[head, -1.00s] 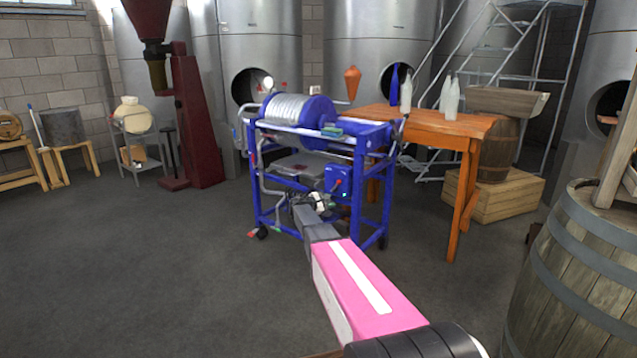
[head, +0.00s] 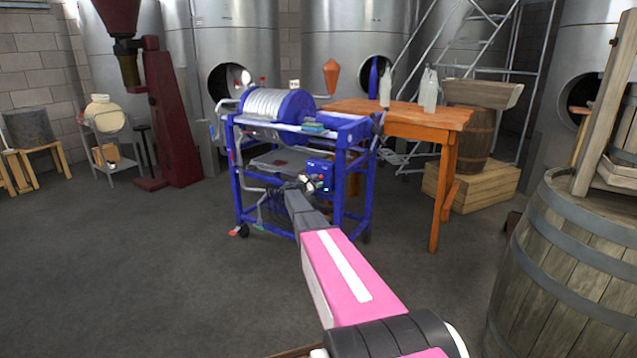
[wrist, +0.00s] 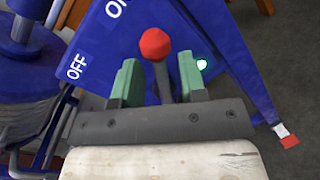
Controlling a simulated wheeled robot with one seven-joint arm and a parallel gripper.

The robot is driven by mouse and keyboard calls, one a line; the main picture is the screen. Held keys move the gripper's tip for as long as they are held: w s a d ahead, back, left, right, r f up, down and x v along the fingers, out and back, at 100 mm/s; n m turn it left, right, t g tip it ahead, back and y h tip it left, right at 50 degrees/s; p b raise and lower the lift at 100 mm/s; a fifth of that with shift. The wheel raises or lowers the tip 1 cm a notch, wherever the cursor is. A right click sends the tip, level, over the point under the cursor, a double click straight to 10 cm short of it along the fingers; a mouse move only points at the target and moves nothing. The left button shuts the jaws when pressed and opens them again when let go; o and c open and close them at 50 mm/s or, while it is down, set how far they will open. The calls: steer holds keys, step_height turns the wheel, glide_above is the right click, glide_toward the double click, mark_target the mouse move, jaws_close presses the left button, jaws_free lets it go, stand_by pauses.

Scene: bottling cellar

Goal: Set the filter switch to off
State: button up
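The filter switch is a lever with a red ball knob (wrist: 155,43) on a blue control box (wrist: 105,45), seen in the wrist view. The white OFF label (wrist: 76,67) is left of the knob, and a partly cut-off ON label (wrist: 115,7) is above it. My gripper (wrist: 160,77) is open, its two green fingers on either side of the lever with gaps visible. The lever's base is hidden behind the gripper. In the head view the box (head: 320,172) sits on the blue wheeled filter frame (head: 237,190), with my gripper (head: 307,186) in front of it.
A green lamp (wrist: 201,64) glows right of the fingers. An orange table (head: 400,117) with bottles stands beside the filter. A large barrel (head: 545,270) is near on the right. Floor (head: 130,260) is clear at left.

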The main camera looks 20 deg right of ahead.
steer(key=shift+x, duration=0.75)
steer(key=shift+c, duration=0.3)
jaws_close()
